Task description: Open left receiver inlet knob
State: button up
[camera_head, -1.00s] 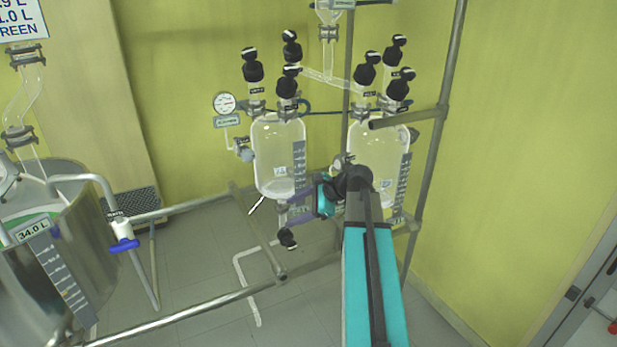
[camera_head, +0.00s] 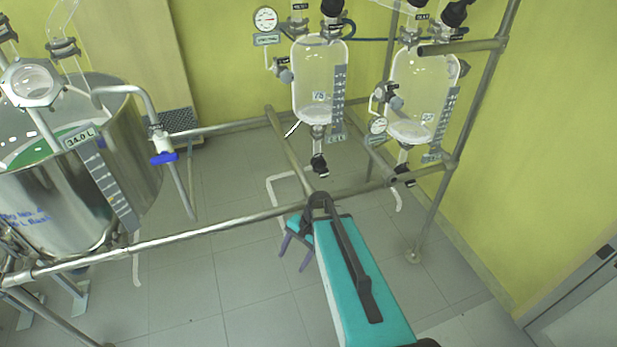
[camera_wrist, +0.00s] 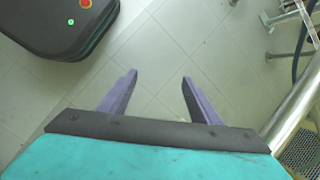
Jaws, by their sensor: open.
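The left receiver (camera_head: 312,80) is a clear glass vessel at the upper middle of the head view. A black knob (camera_head: 332,8) shows above it, cut by the top edge; I cannot tell if it is the inlet knob. Another black knob (camera_head: 320,165) hangs below the vessel. My gripper (camera_head: 292,258) is low in front of the frame, below the receiver and well apart from it, pointing down. In the wrist view my gripper (camera_wrist: 160,78) has its purple fingers spread, with only floor tiles between them.
A horizontal pipe rail (camera_head: 190,235) crosses close to my arm. The right receiver (camera_head: 418,90) hangs beside the left one, with a gauge (camera_head: 377,126) near it. A steel reactor (camera_head: 70,190) stands at left. A pressure gauge (camera_head: 265,19) is left of the left receiver.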

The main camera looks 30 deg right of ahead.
jog(key=s+a+f+n+g+h, duration=0.2)
jog(key=s+f+n, duration=0.4)
jog(key=s, duration=0.6)
jog(key=s+a+f+n+g+h, duration=0.2)
jog(key=s+f+n, duration=0.4)
jog(key=s+f, duration=0.4)
jog(key=s+a+g, duration=0.1)
jog(key=s+a, duration=0.1)
jog(key=s, duration=0.1)
jog(key=shift+a+f+g+h+b, duration=0.2)
jog(key=shift+g+h+b, duration=0.1)
jog(key=shift+g+b, duration=0.1)
jog(key=c, duration=0.7)
jog(key=shift+o, duration=0.2)
